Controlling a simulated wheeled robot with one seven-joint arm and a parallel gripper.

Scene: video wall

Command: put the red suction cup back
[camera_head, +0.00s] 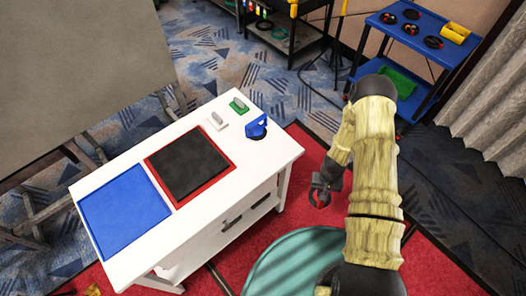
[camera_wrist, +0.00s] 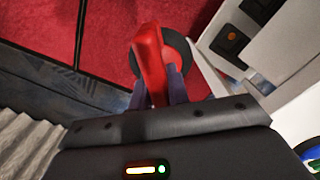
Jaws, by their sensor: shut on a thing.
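The red suction cup (camera_wrist: 148,50) is between the fingers of my gripper (camera_wrist: 158,88) in the wrist view. Its red handle points away from the palm, and its round black pad (camera_wrist: 184,58) shows behind the handle. In the head view my gripper (camera_head: 321,188) hangs over the red carpet, right of the white table and apart from it. A blue suction cup (camera_head: 256,127) stands at the table's right end.
The white table (camera_head: 283,153) holds a blue panel (camera_head: 125,212), a red-framed black panel (camera_head: 189,166), a grey block (camera_head: 217,121) and a green block (camera_head: 239,105). A blue cart (camera_head: 425,50) stands at the back right. Red carpet lies open between table and arm.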

